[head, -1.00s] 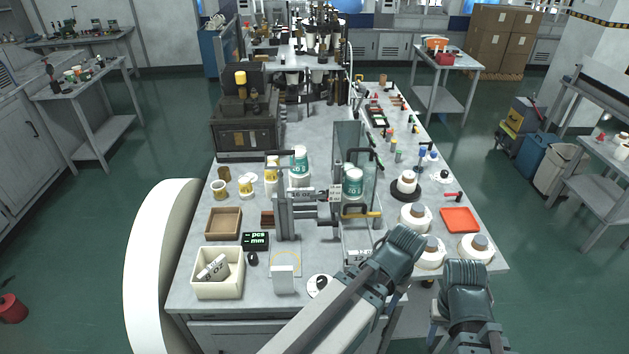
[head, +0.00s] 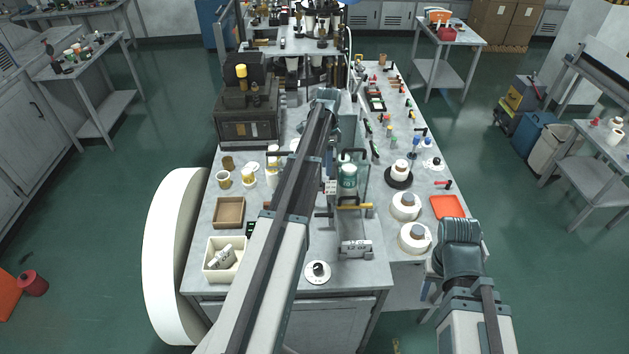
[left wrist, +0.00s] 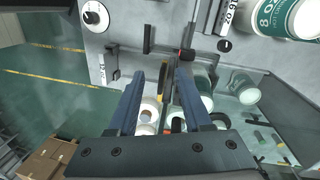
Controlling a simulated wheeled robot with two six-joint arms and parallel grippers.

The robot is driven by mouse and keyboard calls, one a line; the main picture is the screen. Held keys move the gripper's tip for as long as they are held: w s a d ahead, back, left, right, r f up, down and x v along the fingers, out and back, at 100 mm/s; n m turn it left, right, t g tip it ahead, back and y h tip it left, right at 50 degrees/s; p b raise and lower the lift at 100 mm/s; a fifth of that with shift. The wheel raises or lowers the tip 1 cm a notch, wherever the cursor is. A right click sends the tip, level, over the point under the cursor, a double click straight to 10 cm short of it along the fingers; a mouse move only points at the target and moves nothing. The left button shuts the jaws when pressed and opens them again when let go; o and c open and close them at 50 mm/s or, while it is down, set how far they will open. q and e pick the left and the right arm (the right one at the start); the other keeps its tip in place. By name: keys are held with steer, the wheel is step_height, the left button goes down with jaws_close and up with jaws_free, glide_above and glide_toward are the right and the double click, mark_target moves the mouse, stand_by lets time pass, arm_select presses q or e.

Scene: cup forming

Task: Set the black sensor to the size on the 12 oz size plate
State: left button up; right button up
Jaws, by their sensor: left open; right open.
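My left gripper (left wrist: 160,74) is open in the left wrist view, its two blue-grey fingers apart with nothing held between them. In the head view my left arm reaches over the bench and hides much of the forming stand. A small plate that appears to read 12 oz (head: 356,248) stands near the bench's front edge. A small dark block (left wrist: 187,55) on a bar lies just beyond the right fingertip; I cannot tell if it is the black sensor. My right gripper (head: 461,234) is beside the bench's right edge, away from the stand; its fingertips are hard to see.
A green-and-white cup (head: 348,176) stands behind a clear panel. White rolls (head: 415,238) and an orange tray (head: 447,207) are on the right. A cream bin (head: 223,268) and a brown tray (head: 229,212) are on the left. A round dial (head: 317,271) is at the front.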

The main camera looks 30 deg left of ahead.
arm_select(q)
steer(key=w+a+m, duration=0.2)
steer(key=w+a, duration=0.2)
steer(key=a, duration=0.3)
steer(key=s+f+b, duration=0.1)
steer(key=f+b, duration=0.3)
steer(key=d+f+b, duration=0.1)
steer(key=f+b, duration=0.4)
steer(key=s+f+b, duration=0.1)
steer(key=f+b, duration=0.3)
steer(key=shift+s+d+f+b, duration=0.2)
steer(key=shift+s+d+b, duration=0.1)
steer(key=shift+d, duration=0.05)
steer(key=shift+c, duration=0.2)
jaws_close()
steer(key=shift+r, duration=0.1)
stand_by(0.7)
